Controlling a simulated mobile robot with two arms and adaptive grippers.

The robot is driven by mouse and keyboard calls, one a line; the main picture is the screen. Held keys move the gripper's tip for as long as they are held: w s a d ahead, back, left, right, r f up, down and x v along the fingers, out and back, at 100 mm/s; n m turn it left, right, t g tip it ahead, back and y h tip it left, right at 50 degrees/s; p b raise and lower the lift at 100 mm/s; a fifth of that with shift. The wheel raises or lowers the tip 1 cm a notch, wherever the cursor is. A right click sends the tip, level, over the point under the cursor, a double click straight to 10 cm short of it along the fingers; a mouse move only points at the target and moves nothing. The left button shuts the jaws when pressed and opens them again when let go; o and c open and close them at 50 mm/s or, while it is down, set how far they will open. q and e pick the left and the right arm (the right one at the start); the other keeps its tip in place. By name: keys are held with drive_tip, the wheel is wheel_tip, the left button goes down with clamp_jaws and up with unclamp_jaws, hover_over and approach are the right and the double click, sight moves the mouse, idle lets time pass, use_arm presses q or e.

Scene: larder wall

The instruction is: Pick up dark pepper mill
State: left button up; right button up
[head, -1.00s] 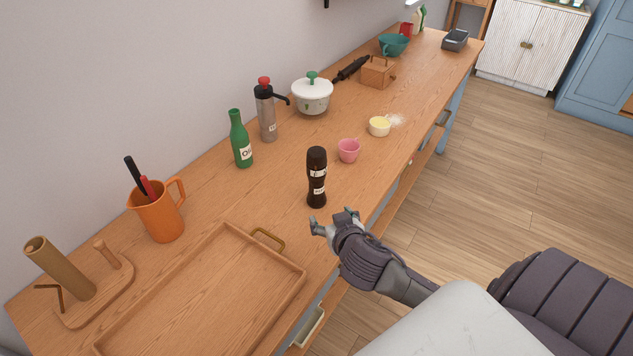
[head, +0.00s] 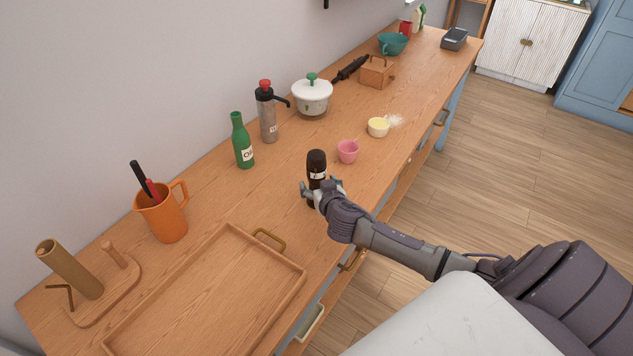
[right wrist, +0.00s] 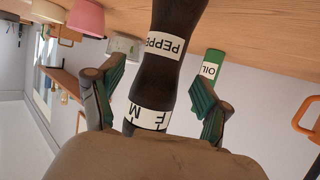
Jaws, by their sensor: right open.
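The dark pepper mill (head: 316,165) stands upright on the wooden counter near its front edge. My right gripper (head: 318,193) is open at the lower part of the mill and hides that part in the head view. In the right wrist view its two green-padded fingers (right wrist: 157,98) stand on either side of the mill, with gaps visible between pads and mill. My left gripper is not in view.
A pink cup (head: 348,151) stands just behind and right of the mill. A green oil bottle (head: 241,141) is to its left. A wooden tray (head: 143,296) with a brass handle lies at front left. An orange jug (head: 166,219) holds utensils. Bare counter lies between mill and bottle.

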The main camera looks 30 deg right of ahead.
drive_tip(key=shift+x, duration=1.35)
drive_tip(key=shift+c, duration=0.3)
drive_tip(key=c, duration=1.3)
clamp_jaws()
drive_tip(key=shift+r, duration=0.15)
